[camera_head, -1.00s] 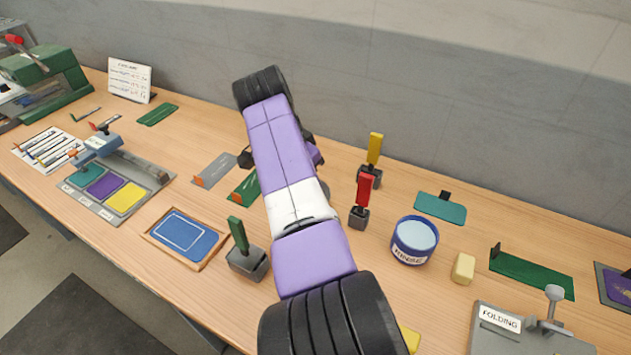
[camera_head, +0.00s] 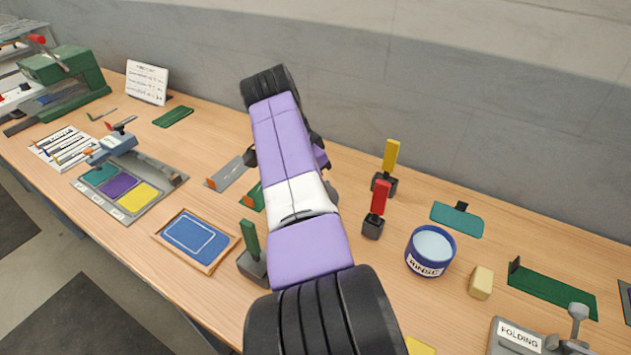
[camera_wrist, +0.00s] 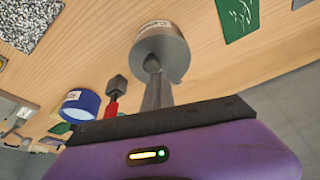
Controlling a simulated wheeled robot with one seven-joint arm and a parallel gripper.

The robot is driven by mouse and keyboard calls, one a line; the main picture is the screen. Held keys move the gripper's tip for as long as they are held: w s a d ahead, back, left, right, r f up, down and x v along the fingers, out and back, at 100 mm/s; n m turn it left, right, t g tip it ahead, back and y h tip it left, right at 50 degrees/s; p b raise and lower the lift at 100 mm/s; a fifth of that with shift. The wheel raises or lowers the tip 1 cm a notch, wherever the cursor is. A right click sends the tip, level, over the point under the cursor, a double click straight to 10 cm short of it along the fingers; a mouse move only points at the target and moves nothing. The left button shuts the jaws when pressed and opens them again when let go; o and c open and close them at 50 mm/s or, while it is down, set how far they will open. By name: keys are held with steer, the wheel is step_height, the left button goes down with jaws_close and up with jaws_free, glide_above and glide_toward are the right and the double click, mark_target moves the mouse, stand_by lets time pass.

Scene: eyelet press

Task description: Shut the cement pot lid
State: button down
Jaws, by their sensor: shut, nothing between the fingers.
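The cement pot (camera_wrist: 150,34) is a short grey cylinder with a white, partly legible label, near the top centre of the wrist view. A grey round face, seemingly its lid (camera_wrist: 176,60), is turned toward the wrist camera; I cannot tell whether it sits fully closed. My gripper (camera_wrist: 152,68) is shut and empty, its narrow fingers reaching up to this grey face. The fingertips overlap a small dark rounded part there; I cannot tell whether they touch it. In the head view my purple arm hides the pot and the gripper's tips.
A blue rinse pot (camera_head: 428,266) stands right of my arm, with a red-handled tool (camera_head: 379,198) and yellow-handled tool (camera_head: 390,158) close by.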

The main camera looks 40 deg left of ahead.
steer(key=shift+w+a+f+b, duration=0.15)
steer(key=shift+w+b, duration=0.25)
steer(key=shift+b, duration=0.9)
steer(key=shift+w+a+r+b, duration=0.1)
steer(key=shift+w+b, duration=0.25)
steer(key=shift+b, duration=0.9)
